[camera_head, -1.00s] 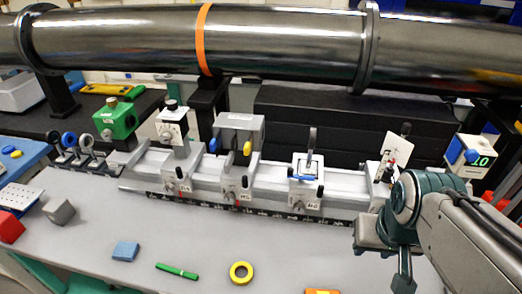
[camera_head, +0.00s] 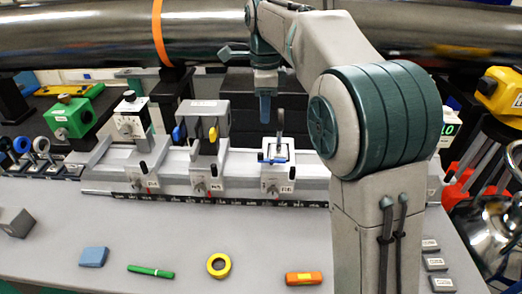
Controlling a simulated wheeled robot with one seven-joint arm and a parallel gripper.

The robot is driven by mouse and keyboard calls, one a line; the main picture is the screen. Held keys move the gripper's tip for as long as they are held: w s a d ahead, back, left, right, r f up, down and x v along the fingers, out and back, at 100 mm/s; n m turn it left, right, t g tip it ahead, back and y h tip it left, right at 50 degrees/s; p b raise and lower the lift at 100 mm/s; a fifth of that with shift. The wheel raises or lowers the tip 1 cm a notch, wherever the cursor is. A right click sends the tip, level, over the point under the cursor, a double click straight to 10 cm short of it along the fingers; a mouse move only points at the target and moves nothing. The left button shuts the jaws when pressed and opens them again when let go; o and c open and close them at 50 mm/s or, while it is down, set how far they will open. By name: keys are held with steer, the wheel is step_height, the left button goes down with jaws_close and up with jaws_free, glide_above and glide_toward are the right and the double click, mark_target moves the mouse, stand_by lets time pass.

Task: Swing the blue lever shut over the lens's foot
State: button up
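A blue lever (camera_head: 276,160) lies low across the front of a white clamp block on the rail, at the foot of a thin dark upright part (camera_head: 280,124), which looks like the lens seen edge-on. Whether the lever is over the foot is too small to tell. My gripper (camera_head: 265,108) points down above and slightly left of the upright part, apart from the lever as far as I can see. Its fingers are seen edge-on, so its opening is hidden. Nothing visible hangs from it.
The rail (camera_head: 240,190) also carries a grey box (camera_head: 204,118) with blue and yellow knobs, and a white mount (camera_head: 131,118). A metal beam pipe (camera_head: 90,38) runs above, close to my arm. Blue block, green pen, yellow ring and orange item (camera_head: 303,278) lie on the bench.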

mark_target(261, 153)
steer(key=shift+m, duration=0.4)
steer(key=f, duration=0.9)
steer(key=a+f, duration=0.1)
steer(key=f, duration=0.4)
steer(key=shift+w, duration=0.4)
jaws_close()
